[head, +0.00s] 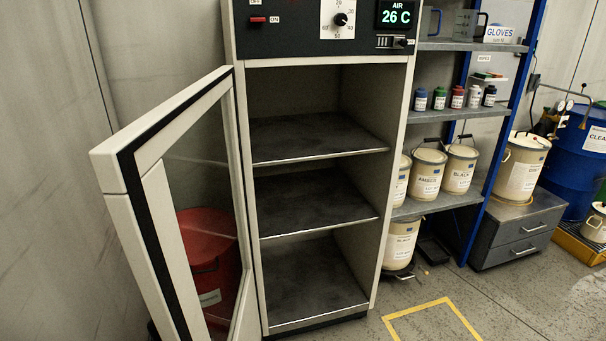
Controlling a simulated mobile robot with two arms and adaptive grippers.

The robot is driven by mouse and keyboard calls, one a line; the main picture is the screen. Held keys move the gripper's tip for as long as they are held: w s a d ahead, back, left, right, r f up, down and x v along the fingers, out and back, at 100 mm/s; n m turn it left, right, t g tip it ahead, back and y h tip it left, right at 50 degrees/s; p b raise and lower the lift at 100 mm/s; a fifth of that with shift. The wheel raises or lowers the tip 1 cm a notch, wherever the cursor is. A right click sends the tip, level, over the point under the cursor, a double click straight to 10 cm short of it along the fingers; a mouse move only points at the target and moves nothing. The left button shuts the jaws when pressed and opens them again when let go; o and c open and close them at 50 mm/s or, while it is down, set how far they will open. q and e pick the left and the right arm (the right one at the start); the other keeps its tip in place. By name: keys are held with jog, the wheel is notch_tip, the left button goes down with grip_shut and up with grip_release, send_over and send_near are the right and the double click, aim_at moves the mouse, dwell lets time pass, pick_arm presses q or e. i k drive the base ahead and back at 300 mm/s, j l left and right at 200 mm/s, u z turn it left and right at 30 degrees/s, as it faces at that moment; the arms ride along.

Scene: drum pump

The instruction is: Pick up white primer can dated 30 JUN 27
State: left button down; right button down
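Cream cans with white labels stand on the right. A can that seems to read AMBER (427,176) and one reading BLACK (461,168) are on the rack's lower shelf, beside a partly hidden can (402,180). Another can (400,245) is below that shelf, and a larger can (522,168) stands on the grey drawer cabinet (515,228). I cannot read a 30 JUN 27 date or a white primer label on any of them. Neither of my grippers is in view.
An open heating cabinet (320,60) with empty shelves fills the middle, its glass door (125,170) swung left. A red bin (205,250) shows behind the glass. A blue drum (580,160) stands far right. Grey floor with a yellow outline (428,306) is clear in front.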

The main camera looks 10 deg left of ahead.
aim_at(475, 93)
jog(key=i+l, duration=0.15)
jog(key=l, duration=0.25)
jog(key=i+l+u, duration=0.1)
jog(key=l, duration=0.3)
jog(key=i+l, duration=0.2)
jog(key=l, duration=0.2)
jog(key=i+l+u, duration=0.1)
jog(key=l, duration=0.35)
jog(key=i+l, duration=0.15)
jog(key=l, duration=0.25)
